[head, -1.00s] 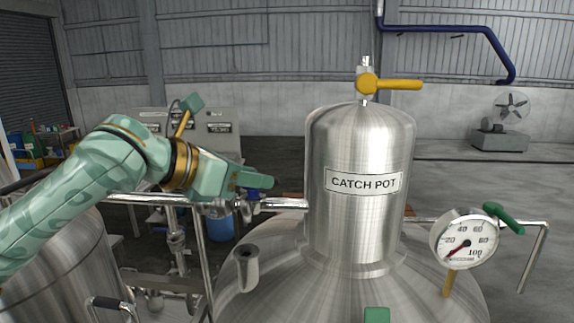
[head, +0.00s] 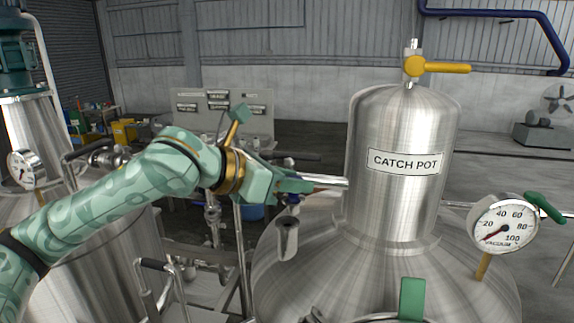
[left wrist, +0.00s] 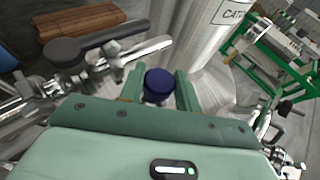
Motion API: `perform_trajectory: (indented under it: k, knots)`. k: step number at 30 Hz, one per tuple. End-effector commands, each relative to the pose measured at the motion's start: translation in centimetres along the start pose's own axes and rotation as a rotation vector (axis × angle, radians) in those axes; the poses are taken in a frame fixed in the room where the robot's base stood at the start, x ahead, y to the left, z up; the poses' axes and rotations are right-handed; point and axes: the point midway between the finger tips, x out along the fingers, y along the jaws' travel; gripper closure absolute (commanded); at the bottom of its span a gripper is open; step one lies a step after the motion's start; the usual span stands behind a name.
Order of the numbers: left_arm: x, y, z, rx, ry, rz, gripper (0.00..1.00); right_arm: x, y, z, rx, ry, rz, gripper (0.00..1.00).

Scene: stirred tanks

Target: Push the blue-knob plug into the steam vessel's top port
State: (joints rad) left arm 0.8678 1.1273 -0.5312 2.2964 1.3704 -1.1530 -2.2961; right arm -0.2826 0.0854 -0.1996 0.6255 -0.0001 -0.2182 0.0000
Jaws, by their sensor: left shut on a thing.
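My left gripper (head: 297,187) is shut on the blue-knob plug (head: 293,199). In the head view only a small dark blue part shows below the fingers. In the left wrist view the round blue knob (left wrist: 158,82) sits between the two green fingers. A short open metal port (head: 287,241) rises from the shoulder of the steel vessel (head: 345,275) marked CATCH POT. The plug is just above this port in the head view, with a small gap showing. The knob and gripper hide the port in the left wrist view. My right gripper is out of view.
The tall CATCH POT cylinder (head: 402,185) stands right of the gripper, with a horizontal pipe (head: 325,181) behind the fingers. A vacuum gauge (head: 503,223) and an upright green piece (head: 412,298) are further right. Another steel vessel (head: 100,265) stands at left.

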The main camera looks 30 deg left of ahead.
Motion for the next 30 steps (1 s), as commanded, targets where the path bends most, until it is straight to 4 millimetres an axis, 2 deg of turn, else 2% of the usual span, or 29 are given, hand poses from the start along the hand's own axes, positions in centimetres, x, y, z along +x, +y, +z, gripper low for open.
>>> perform_trajectory:
  k: [3, 6, 13, 22, 30]
  knots:
    - [0.2, 0.1, -0.5, 0.000, 0.000, 0.002, 0.91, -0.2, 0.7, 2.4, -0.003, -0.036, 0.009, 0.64]
    - [0.2, 0.1, -0.6, 0.001, 0.000, 0.002, 0.91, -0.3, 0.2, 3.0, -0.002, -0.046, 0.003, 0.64]
    - [0.2, 0.0, -0.6, 0.001, 0.000, 0.001, 0.91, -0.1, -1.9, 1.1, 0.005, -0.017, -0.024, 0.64]
    - [0.2, 0.1, -0.6, 0.001, 0.000, 0.002, 0.91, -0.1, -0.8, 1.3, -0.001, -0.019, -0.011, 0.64]
    - [-0.1, 0.3, -0.7, 0.001, -0.001, 0.002, 0.91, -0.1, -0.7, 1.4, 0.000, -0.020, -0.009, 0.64]
